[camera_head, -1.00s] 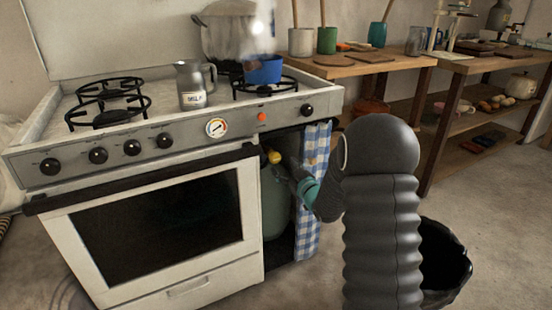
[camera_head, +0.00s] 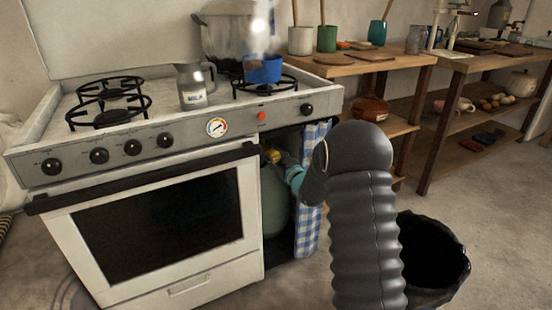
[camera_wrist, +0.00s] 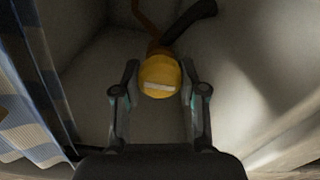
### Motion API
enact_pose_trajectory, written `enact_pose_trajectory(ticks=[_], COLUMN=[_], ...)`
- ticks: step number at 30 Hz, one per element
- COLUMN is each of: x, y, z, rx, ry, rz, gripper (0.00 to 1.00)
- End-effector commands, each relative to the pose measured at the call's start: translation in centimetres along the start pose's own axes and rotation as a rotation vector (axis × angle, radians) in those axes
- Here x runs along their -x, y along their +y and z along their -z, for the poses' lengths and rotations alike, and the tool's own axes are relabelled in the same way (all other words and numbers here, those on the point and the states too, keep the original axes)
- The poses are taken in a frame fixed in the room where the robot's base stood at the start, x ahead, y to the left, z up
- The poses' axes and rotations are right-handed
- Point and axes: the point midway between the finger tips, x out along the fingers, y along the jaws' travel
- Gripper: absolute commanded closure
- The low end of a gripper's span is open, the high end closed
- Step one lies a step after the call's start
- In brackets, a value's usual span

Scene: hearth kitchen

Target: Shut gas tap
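The gas tap is a round yellow knob with a pale bar across its face (camera_wrist: 159,77), seen in the wrist view. It sits inside the dark compartment at the right of the stove. In the head view the yellow knob (camera_head: 272,154) shows partly above the green gas cylinder (camera_head: 274,200). My gripper (camera_wrist: 160,92) is open, with one finger on each side of the knob. I cannot tell whether the fingers touch it. In the head view my arm hides most of the gripper.
A blue checked curtain (camera_head: 311,190) hangs close beside my gripper. A black bin (camera_head: 436,262) stands right of my arm. A hose (camera_wrist: 190,20) runs behind the knob.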

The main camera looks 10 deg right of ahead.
Motion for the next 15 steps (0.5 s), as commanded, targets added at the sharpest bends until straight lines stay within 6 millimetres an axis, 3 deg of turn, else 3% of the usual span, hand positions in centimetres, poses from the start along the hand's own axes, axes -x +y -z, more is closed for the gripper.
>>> enact_pose_trajectory(ticks=[1,2,15], x=[0.00,0.01,0.00], y=[0.00,0.01,-0.03], z=[0.01,0.01,-0.13], rx=[0.000,0.000,-0.083], ry=[0.000,0.000,0.000], rz=[0.000,0.000,0.000], gripper=[0.85,0.93,0.93])
